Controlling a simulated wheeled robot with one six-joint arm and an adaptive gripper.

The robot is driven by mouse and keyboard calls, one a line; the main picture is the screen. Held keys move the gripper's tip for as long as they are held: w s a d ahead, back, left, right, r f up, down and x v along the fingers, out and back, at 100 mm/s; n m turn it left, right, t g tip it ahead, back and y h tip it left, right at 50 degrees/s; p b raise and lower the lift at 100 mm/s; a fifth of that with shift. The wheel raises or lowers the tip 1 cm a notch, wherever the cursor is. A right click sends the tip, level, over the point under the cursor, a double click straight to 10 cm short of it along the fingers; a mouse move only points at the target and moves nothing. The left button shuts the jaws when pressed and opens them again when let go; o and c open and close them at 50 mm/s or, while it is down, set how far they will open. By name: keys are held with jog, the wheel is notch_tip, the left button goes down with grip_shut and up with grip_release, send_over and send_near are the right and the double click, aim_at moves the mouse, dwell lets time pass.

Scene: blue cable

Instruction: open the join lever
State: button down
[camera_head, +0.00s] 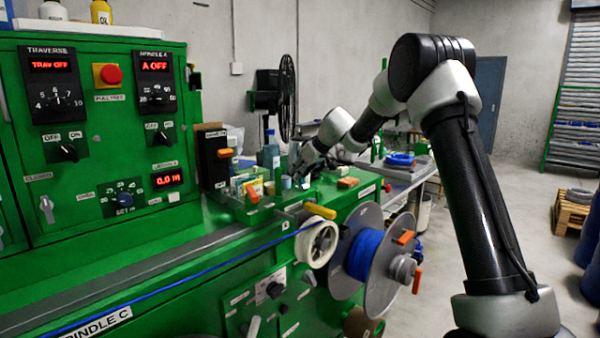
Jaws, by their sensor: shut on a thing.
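My gripper (300,174) is small and far off, pointing down and left over the top of the green machine (200,240). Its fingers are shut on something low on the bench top. They hide most of what they hold, which looks like the join lever, but its angle cannot be told. Just left of the fingers is a small pale blue-grey cylinder (286,182). An orange handle (252,193) stands further left, and an orange block (348,182) lies to the right.
A blue bottle (269,152) stands close behind my gripper. A blue cable (190,270) runs along the machine front to a white roller (317,243). A large reel of blue cable (364,254) hangs at the front, with a yellow handle (320,211) above the roller.

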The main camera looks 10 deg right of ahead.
dwell(0.4)
jog(key=c, duration=1.4)
grip_release()
jog(key=shift+o, duration=0.2)
jog(key=v, duration=1.2)
jog(key=shift+w+r, duration=0.1)
